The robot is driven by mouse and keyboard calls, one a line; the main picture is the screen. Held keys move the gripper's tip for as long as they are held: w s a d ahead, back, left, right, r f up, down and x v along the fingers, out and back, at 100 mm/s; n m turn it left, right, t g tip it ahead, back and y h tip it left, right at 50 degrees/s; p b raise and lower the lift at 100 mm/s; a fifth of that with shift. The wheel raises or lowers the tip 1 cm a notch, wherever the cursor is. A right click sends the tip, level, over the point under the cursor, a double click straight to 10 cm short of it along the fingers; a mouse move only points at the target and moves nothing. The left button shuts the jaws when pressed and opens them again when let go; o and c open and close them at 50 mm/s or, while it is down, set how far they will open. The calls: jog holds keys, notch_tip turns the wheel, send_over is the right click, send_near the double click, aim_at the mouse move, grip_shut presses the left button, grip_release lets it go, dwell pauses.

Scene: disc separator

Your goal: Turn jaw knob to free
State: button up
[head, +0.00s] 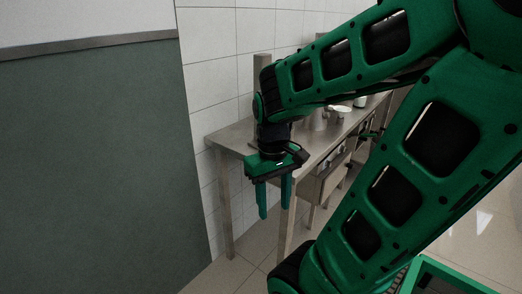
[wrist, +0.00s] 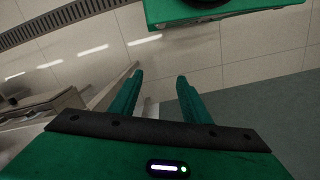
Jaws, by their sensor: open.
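My gripper (head: 274,198) is open and empty in the head view, its two green fingers pointing down in front of the near left end of a metal table. I cannot make out the jaw knob in either view. The disc separator cannot be told for certain; part of the table top is hidden behind my arm.
The metal table (head: 229,139) runs along a white tiled wall (head: 212,60), with pots and a bowl (head: 340,109) on top and drawers below. A grey-green panel (head: 95,150) stands at the left. The tiled floor (head: 235,276) below my gripper is clear.

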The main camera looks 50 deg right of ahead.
jog(key=w+d+f+n+g+h, duration=0.2)
jog(key=w+d+f+n+h, duration=0.45)
jog(key=w+d+n, duration=0.5)
jog(key=w+r+n+t+h, duration=0.1)
jog(key=w+r+n+h, duration=0.2)
jog(key=w+n, duration=0.35)
jog(key=w+r+n+t+h, duration=0.1)
jog(key=w+r+n+h, duration=0.3)
jog(key=w+n, duration=0.25)
jog(key=x, duration=0.7)
jog(key=w+x, duration=0.1)
jog(key=x, duration=0.3)
jog(key=shift+d+f, duration=0.1)
jog(key=shift+d, duration=0.1)
jog(key=shift+c, duration=0.6)
